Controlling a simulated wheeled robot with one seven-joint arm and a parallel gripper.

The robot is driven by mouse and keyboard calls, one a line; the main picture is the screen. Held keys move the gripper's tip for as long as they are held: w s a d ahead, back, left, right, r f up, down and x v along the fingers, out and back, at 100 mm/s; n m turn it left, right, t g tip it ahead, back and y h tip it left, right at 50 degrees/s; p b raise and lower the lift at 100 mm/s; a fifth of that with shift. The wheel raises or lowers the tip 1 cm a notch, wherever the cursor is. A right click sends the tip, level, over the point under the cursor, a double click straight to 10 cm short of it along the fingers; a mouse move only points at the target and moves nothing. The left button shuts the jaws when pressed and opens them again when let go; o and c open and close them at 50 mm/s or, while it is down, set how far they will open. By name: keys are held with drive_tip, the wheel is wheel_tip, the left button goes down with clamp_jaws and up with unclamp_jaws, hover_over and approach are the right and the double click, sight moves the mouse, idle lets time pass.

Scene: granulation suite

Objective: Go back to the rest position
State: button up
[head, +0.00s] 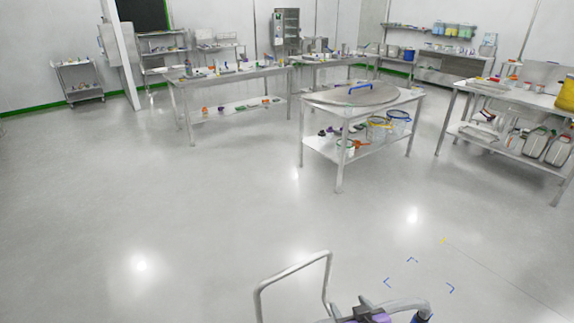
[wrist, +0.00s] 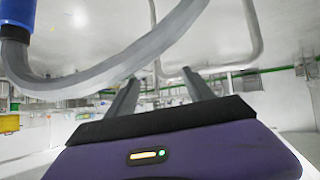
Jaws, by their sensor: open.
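My gripper (wrist: 160,82) shows in the wrist view with its two grey fingers apart and nothing between them. Its purple and black body fills the lower part of that view. A grey hose (wrist: 95,80) with a blue end passes close to the gripper in the wrist view. It also shows in the head view (head: 405,304). I cannot tell whether it touches the gripper.
A bent metal tube rail (head: 293,270) stands just left of the arm. Blue corner marks (head: 412,260) lie on the floor ahead. A steel table with a large round lid (head: 352,95) stands ahead; other loaded tables stand behind and right. The floor (head: 190,220) at left is clear.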

drive_tip(key=s+d+r+t, duration=0.1)
drive_tip(key=s+r, duration=0.4)
drive_tip(key=s, duration=0.9)
drive_tip(key=s+d+r+m+t, duration=0.1)
drive_tip(key=s+r, duration=0.5)
drive_tip(key=s, duration=0.7)
drive_tip(key=s+d+r+m+t+h, duration=0.1)
drive_tip(key=s+r, duration=0.4)
drive_tip(key=s, duration=0.9)
drive_tip(key=shift+s+d+r+t, duration=0.2)
drive_tip(key=shift+s+d+t, duration=0.1)
drive_tip(key=shift+d+t, duration=0.15)
